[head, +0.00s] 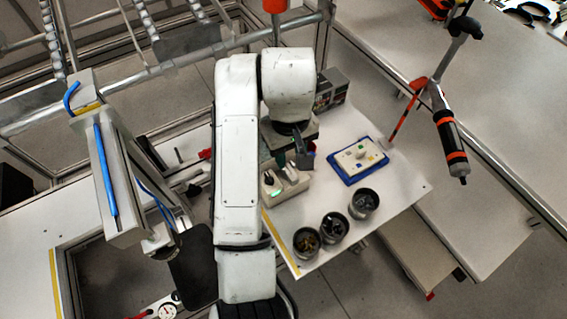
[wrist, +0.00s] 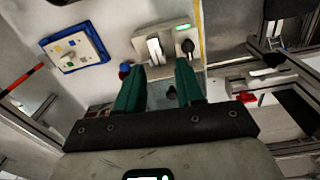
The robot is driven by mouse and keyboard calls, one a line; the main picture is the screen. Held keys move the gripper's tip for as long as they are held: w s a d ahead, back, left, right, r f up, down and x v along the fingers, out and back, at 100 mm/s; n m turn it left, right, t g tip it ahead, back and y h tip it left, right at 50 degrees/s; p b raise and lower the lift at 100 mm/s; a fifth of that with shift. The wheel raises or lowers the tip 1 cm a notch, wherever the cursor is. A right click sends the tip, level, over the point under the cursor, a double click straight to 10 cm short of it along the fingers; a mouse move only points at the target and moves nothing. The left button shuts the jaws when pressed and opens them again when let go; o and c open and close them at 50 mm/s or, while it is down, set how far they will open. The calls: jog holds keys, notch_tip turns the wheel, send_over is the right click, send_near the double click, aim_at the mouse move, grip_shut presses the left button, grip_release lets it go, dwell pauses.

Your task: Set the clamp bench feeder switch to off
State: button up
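A beige switch box (head: 286,192) stands on the white bench, just in front of my gripper in the head view. In the wrist view the box (wrist: 168,38) carries a pale lever (wrist: 154,50), a dark round knob (wrist: 188,46) and a lit green lamp (wrist: 183,28). I cannot read its markings or tell the switch position. My gripper (wrist: 160,68) is open, its two green fingers apart with nothing held. The fingertips point at the box's near edge in the wrist view; contact is unclear. In the head view the gripper (head: 297,157) is partly hidden by my arm.
A blue tray (head: 334,175) with a pale block stands right of the box. Three metal cups (head: 334,227) of small parts stand at the bench's front edge. A black-orange tool (head: 449,135) hangs at the right. A small red-blue part (wrist: 125,70) is beside the left finger.

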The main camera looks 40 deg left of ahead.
jog(key=s+a+r+n, duration=0.1)
jog(key=s+a+r, duration=0.1)
jog(key=s+a, duration=0.15)
jog(key=f, duration=1)
jog(key=shift+w+a+f, duration=0.2)
jog(key=shift+w+f, duration=0.15)
grip_shut()
